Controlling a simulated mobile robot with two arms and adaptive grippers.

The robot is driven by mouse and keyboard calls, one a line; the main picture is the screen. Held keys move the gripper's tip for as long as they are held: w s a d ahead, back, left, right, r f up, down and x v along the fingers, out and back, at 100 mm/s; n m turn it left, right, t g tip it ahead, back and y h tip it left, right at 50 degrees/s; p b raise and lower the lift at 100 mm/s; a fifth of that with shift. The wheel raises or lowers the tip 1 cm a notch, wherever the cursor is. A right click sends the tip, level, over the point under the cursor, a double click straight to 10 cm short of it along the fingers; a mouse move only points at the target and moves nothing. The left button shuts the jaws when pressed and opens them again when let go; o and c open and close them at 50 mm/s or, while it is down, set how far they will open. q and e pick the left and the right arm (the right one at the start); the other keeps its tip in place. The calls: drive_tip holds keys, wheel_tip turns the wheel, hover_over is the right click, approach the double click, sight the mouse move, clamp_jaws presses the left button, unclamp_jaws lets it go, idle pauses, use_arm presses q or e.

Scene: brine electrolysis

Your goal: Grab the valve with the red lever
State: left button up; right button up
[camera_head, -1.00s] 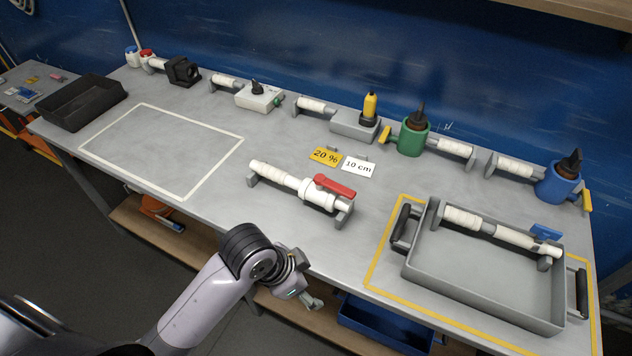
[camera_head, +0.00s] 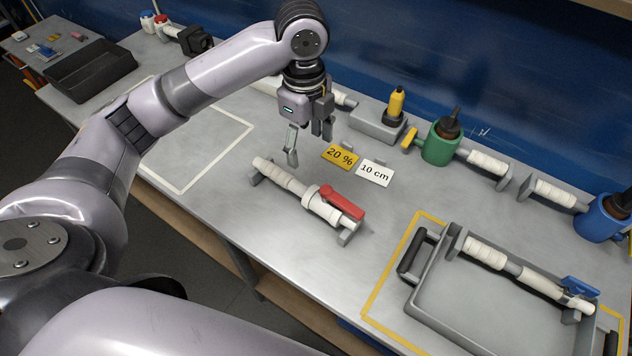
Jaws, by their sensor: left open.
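The valve with the red lever (camera_head: 327,207) is a white pipe piece with a red handle (camera_head: 343,201). It lies in a grey holder with two end supports on the workbench, in the middle of the head view. My left gripper (camera_head: 308,148) hangs from my left arm above the bench, behind and above the valve's left end in the picture. Its fingers point down, spread apart, with nothing between them. It is apart from the valve. My right gripper is not in view.
A yellow "20 %" card (camera_head: 340,156) and a white "10 cm" card (camera_head: 375,173) lie behind the valve. A grey tray (camera_head: 470,318) holding another pipe piece stands at the right. A green holder (camera_head: 441,142) with a bottle stands behind. A black tray (camera_head: 92,72) is at far left.

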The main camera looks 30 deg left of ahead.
use_arm(q)
drive_tip(key=p, duration=0.1)
approach(308, 188)
wheel_tip(308, 188, down, 5)
drive_tip(key=shift+w+a+f, duration=0.1)
drive_tip(key=shift+f, duration=0.05)
drive_tip(key=shift+d+f+p, duration=0.1)
drive_tip(key=shift+f+p, duration=0.2)
drive_tip(key=shift+f, duration=1.15)
drive_tip(key=shift+d+f+p, duration=0.15)
drive_tip(key=shift+f+p, duration=0.1)
drive_tip(key=shift+f, duration=1.2)
drive_tip(key=shift+c, duration=0.2)
clamp_jaws()
